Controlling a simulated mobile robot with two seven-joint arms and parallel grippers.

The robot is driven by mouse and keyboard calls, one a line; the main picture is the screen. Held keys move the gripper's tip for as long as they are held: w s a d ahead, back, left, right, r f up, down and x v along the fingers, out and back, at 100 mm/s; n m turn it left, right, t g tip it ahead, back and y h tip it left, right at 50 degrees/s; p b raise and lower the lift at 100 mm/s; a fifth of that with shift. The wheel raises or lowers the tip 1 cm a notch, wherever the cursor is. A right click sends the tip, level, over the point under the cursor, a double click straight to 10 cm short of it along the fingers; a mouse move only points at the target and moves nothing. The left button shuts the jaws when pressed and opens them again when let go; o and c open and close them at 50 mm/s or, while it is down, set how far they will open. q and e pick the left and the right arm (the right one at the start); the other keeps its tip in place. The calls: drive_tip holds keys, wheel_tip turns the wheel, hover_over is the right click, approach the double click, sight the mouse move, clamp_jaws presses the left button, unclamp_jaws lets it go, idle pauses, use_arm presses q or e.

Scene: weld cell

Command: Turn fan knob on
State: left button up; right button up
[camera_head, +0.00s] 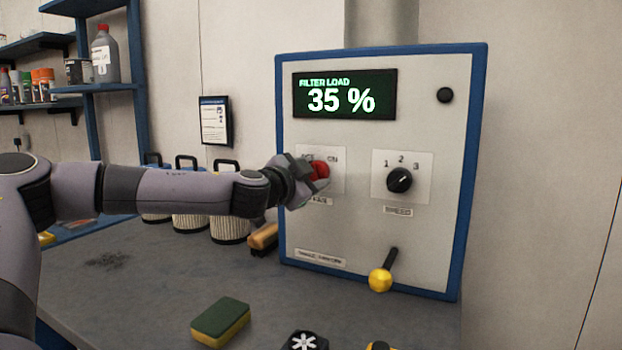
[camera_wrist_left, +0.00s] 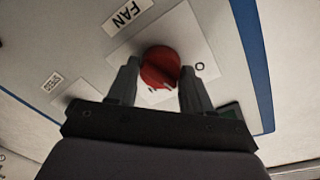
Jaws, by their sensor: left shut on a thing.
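The red fan knob (camera_head: 320,169) sits on the left part of the control panel (camera_head: 345,240), with an "ON" mark above it and a label below, partly hidden by my gripper. My left gripper (camera_head: 312,172) is at the panel with its fingers around the knob. In the left wrist view the red knob (camera_wrist_left: 160,67) is between the two fingers of my left gripper (camera_wrist_left: 157,80), beside the "FAN" label (camera_wrist_left: 127,14). The knob's exact turn angle is hard to tell. My right gripper is not in view.
A black speed knob (camera_head: 399,180) is right of the fan knob. A yellow-ended lever (camera_head: 381,278) is lower on the panel. A display (camera_head: 344,94) reads "FILTER LOAD 35 %". A sponge (camera_head: 220,322), a brush (camera_head: 264,238) and filter canisters (camera_head: 191,213) stand on the bench.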

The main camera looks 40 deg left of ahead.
use_arm(q)
drive_tip(key=m, duration=0.6)
drive_tip(key=m+g+y, duration=0.1)
drive_tip(key=m, duration=0.4)
drive_tip(key=shift+d+r+m, duration=0.1)
drive_tip(key=shift+r+m, duration=0.05)
drive_tip(key=shift+m, duration=0.25)
idle(0.4)
drive_tip(key=o, duration=1)
drive_tip(key=shift+v, duration=3.6)
drive_tip(key=shift+w, duration=0.1)
